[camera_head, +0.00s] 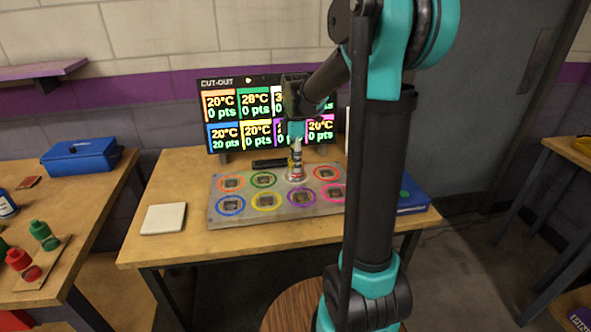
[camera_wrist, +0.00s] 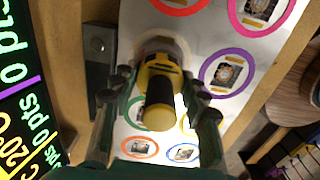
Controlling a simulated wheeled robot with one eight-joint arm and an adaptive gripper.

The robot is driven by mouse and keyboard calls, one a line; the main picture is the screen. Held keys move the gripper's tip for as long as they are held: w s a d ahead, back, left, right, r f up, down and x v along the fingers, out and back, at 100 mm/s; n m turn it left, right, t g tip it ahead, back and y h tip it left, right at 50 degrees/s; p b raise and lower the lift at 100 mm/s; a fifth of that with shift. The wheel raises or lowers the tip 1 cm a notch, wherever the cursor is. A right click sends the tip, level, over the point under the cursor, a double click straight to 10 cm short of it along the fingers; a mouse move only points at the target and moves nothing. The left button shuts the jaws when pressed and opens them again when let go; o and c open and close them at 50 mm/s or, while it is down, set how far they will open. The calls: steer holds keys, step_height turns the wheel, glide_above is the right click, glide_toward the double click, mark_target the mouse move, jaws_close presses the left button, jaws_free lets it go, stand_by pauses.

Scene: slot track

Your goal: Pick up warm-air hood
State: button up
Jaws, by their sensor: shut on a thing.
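The warm-air hood has a yellow and black body with a pale round skirt at its lower end. In the head view the hood (camera_head: 296,168) stands upright at the back row of the slot board (camera_head: 216,206), over one of the ringed slots. The slot under the hood is hidden. I cannot tell whether the skirt touches the board.
A screen (camera_head: 226,90) with temperatures and points stands behind the board, partly hidden by my arm. A pale square pad (camera_head: 163,218) lies left of the board and a blue case (camera_head: 412,198) right. A side table at left holds a blue toolbox (camera_head: 80,156) and bottles.

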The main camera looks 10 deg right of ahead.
jaws_close()
steer(key=shift+r, duration=0.15)
